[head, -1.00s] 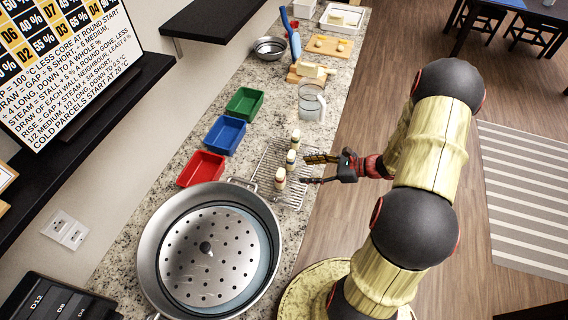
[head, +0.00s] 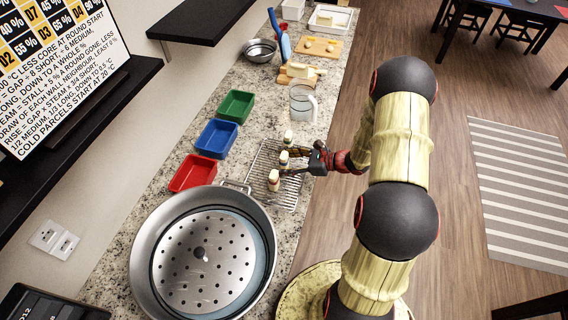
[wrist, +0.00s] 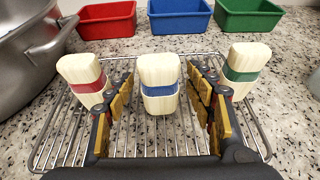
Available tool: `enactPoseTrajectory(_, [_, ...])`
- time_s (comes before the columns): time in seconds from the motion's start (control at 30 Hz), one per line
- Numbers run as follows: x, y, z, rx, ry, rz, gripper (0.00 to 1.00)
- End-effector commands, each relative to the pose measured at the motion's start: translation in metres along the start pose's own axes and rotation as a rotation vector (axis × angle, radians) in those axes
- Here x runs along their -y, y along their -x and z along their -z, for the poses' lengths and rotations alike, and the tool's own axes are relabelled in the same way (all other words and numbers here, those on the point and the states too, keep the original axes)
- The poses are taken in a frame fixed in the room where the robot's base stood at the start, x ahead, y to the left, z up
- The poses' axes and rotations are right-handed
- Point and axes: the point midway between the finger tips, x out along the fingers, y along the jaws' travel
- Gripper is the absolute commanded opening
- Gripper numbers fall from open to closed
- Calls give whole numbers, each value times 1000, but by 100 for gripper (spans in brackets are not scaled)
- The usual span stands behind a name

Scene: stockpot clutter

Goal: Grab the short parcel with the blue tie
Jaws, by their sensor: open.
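The parcel with the blue tie (wrist: 160,80) stands upright on a wire rack (wrist: 150,142), in the middle of a row of three pale parcels. The one with the red tie (wrist: 84,78) is to its left and the one with the green tie (wrist: 242,72) to its right. The fingers also come close to the red- and green-tied parcels. In the head view my gripper (head: 292,161) reaches over the rack from the right and partly hides the middle parcel (head: 284,157).
A large steel pot (head: 148,235) with a perforated insert stands close beside the rack. Red (head: 192,173), blue (head: 217,139) and green (head: 236,106) trays line the wall side. A clear jug (head: 302,104) and cutting boards stand farther along the counter.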

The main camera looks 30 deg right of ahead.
Motion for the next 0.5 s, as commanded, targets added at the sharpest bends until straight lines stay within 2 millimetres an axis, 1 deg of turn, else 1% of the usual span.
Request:
enactPoseTrajectory(0.17, [0,0,0,0,0,1,54])
enactPoseTrajectory(0.5, [0,1,0,0,0,0,34])
